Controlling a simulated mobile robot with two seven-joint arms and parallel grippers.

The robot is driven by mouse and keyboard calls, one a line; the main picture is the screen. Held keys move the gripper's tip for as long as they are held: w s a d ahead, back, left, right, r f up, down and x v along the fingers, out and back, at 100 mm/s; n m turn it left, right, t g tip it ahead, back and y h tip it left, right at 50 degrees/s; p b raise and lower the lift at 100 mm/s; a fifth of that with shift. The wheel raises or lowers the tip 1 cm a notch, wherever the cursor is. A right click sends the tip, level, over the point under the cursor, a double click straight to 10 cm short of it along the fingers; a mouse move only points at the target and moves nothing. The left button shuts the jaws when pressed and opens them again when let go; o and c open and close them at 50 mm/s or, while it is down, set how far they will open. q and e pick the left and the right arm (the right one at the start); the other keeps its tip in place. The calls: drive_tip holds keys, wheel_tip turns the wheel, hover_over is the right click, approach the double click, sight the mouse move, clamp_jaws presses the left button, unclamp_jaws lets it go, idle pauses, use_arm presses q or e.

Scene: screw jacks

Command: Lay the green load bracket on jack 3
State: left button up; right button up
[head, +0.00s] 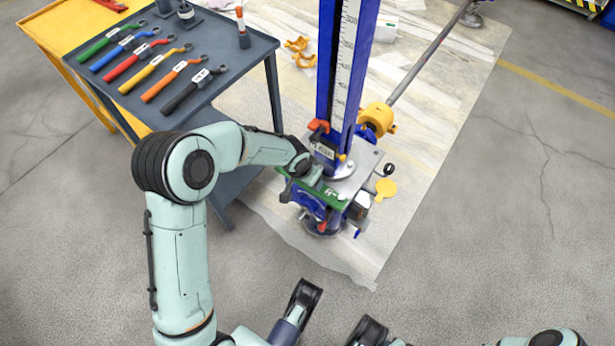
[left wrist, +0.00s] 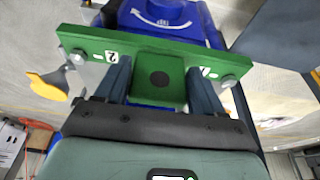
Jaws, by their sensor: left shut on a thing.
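My left gripper (head: 308,178) is shut on the green load bracket (head: 333,197), low at the foot of the blue column. In the left wrist view the bracket (left wrist: 160,85) is a flat green bar with a middle block and a dark round hole, between my two fingers (left wrist: 160,88). Small labels, one reading 2, and a bolt near each end show on it. A blue jack (head: 308,204) lies under the bracket; its blue body with a white curved arrow (left wrist: 160,14) shows beyond it. I cannot tell whether bracket and jack touch. No jack number is readable.
A tall blue column (head: 325,60) with a white scale stands close behind the gripper. A grey rod with a yellow collar (head: 378,118) slopes up right. A dark bench (head: 225,60) with several coloured-handled tools stands left. Floor at right is clear.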

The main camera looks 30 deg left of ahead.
use_arm(q)
drive_tip(key=shift+w, duration=0.1)
use_arm(e)
drive_tip(key=shift+f, duration=0.1)
use_arm(q)
drive_tip(key=o, duration=1.4)
drive_tip(key=shift+c, duration=0.2)
drive_tip(key=shift+s+f, duration=0.1)
drive_tip(key=shift+s, duration=0.1)
drive_tip(key=shift+p+v, duration=0.35)
drive_tip(key=shift+v, duration=0.5)
drive_tip(key=p+v, duration=0.3)
drive_tip(key=v, duration=0.8)
drive_tip(key=shift+r+p, duration=0.4)
drive_tip(key=shift+r, duration=0.05)
use_arm(e)
drive_tip(key=w+r+t, duration=0.1)
drive_tip(key=w+r, duration=0.3)
drive_tip(key=r, duration=0.2)
drive_tip(key=shift+w+a+t, duration=0.4)
drive_tip(key=shift+r, duration=0.1)
